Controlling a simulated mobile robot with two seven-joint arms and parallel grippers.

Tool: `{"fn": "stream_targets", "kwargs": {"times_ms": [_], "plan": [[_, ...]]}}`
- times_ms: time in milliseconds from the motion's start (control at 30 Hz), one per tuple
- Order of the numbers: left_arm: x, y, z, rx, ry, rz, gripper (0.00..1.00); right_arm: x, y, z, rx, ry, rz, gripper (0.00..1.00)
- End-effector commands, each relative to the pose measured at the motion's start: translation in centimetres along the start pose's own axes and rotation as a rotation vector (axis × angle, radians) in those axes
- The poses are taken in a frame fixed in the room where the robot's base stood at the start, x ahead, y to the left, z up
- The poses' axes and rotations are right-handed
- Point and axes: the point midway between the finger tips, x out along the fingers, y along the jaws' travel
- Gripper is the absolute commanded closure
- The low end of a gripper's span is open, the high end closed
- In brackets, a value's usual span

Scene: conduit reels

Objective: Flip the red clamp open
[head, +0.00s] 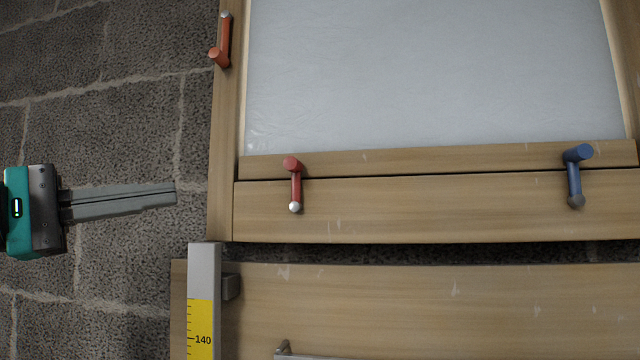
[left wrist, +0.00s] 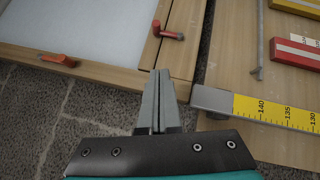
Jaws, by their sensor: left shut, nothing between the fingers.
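The red clamp (head: 295,184) is a small lever with a round red knob at its upper end and a white tip at its lower end. It points down across the seam between two wooden bottom rails of the window frame. In the left wrist view the red clamp (left wrist: 168,33) lies beyond the fingertips. My left gripper (head: 175,192) is shut and empty, left of the frame and apart from the clamp. Its closed fingers (left wrist: 160,76) also show in the left wrist view. My right gripper is not in view.
An orange-red clamp (head: 224,42) sits on the frame's left rail, and a blue clamp (head: 575,177) on the bottom rail at right. A yellow-and-grey measuring strip (head: 203,290) stands below the frame's lower left corner. A stone-block wall (head: 120,130) lies behind my gripper.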

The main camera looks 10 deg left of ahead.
Motion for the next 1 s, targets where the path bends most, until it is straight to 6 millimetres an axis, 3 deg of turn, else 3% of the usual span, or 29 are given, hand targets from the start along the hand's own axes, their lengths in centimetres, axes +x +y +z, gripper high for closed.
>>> {"fn": "stream_targets", "kwargs": {"times_ms": [100,367,533,1000], "plan": [[-0.5,0.5,0.5,0.069,0.029,-0.003,1.00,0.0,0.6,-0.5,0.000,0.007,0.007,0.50],[-0.5,0.4,0.5,0.067,0.028,-0.003,1.00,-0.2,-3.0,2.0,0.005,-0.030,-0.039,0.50],[0.4,0.5,0.5,0.063,0.026,-0.003,1.00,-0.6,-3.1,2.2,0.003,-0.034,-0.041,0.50],[9.4,0.7,0.4,0.060,0.021,-0.001,1.00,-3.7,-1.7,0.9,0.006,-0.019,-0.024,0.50]]}}
